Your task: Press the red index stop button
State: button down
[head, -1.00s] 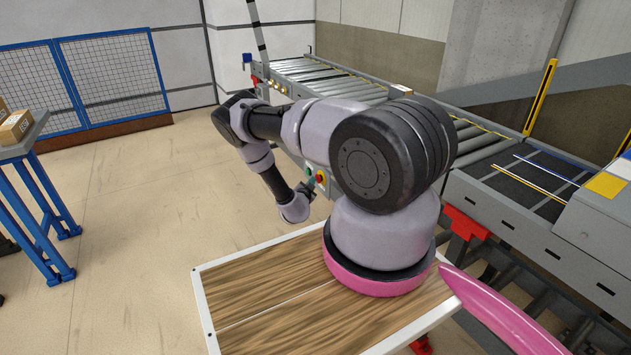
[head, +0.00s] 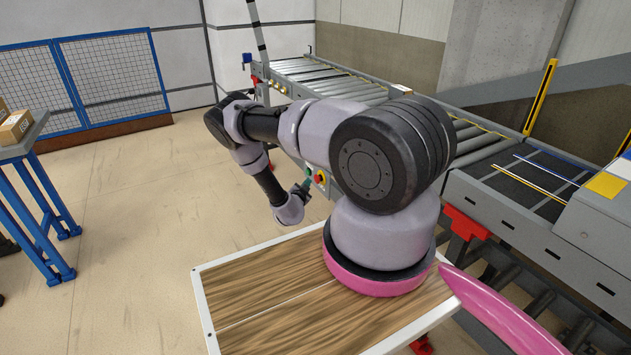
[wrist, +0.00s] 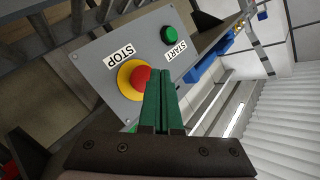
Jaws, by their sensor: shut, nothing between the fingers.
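The red stop button (wrist: 141,78) sits on a yellow ring on a grey panel marked STOP and START in the wrist view. It also shows in the head view (head: 320,176), small, beside my arm. My gripper (wrist: 162,84) has its two green fingers together with nothing between them. Its fingertips overlap the right edge of the red button in the wrist view; I cannot tell whether they touch it. In the head view my gripper (head: 306,184) is just left of the button and partly hidden.
A green start button (wrist: 169,35) is on the same panel, farther up. A roller conveyor (head: 320,78) runs behind my arm. A blue table (head: 35,185) with boxes stands at the left. The floor between is clear.

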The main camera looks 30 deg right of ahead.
jog(key=a, duration=0.4)
jog(key=shift+s+a, duration=0.1)
jog(key=shift+a, duration=0.3)
jog(key=shift+r, duration=0.1)
dwell(0.4)
